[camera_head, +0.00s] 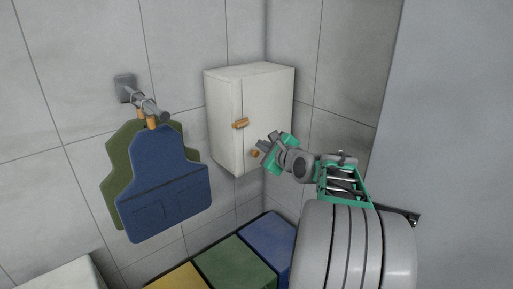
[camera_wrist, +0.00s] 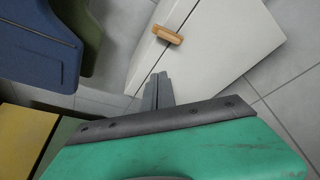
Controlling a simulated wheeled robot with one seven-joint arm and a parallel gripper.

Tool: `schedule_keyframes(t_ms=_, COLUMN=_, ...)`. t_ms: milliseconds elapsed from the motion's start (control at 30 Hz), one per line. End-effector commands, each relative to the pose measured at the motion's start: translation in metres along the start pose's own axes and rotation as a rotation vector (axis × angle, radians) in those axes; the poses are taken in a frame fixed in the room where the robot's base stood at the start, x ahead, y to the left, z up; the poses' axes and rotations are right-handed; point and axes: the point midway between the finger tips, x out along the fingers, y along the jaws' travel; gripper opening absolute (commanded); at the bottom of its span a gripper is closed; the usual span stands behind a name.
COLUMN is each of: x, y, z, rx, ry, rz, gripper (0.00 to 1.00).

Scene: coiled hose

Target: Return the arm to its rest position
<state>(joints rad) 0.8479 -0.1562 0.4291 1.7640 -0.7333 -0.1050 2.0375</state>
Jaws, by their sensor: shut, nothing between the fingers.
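My gripper (camera_head: 262,148) is in front of the lower part of a white wall cabinet (camera_head: 226,108), with its fingers shut and nothing held. In the wrist view the fingers of my gripper (camera_wrist: 158,91) lie together, pointing toward the cabinet's pale front (camera_wrist: 215,45). A wooden handle (camera_head: 240,123) sits on the cabinet front, up and left of the fingers. The same handle (camera_wrist: 167,34) shows apart from the fingertips in the wrist view. A second small wooden piece (camera_head: 254,154) is beside the fingers; I cannot tell whether they touch.
A blue apron (camera_head: 165,190) and a green apron (camera_head: 116,157) hang from a wall peg (camera_head: 145,100) at left. Yellow (camera_head: 177,279), green (camera_head: 233,262) and blue (camera_head: 268,243) boxes stand below. A plain grey surface (camera_head: 450,120) fills the right side.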

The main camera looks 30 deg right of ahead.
Motion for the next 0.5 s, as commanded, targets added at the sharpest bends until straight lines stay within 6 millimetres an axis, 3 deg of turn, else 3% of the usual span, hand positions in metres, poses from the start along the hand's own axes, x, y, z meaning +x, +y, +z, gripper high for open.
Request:
schedule_keyframes(t_ms=400, x=-0.0001, y=0.0001, z=0.0001, rx=-0.005, ry=0.0, rz=0.001, gripper=0.0)
schedule_keyframes(t_ms=500, x=0.0, y=0.0013, z=-0.0005, rx=-0.143, ry=0.002, rz=0.006, gripper=0.0)
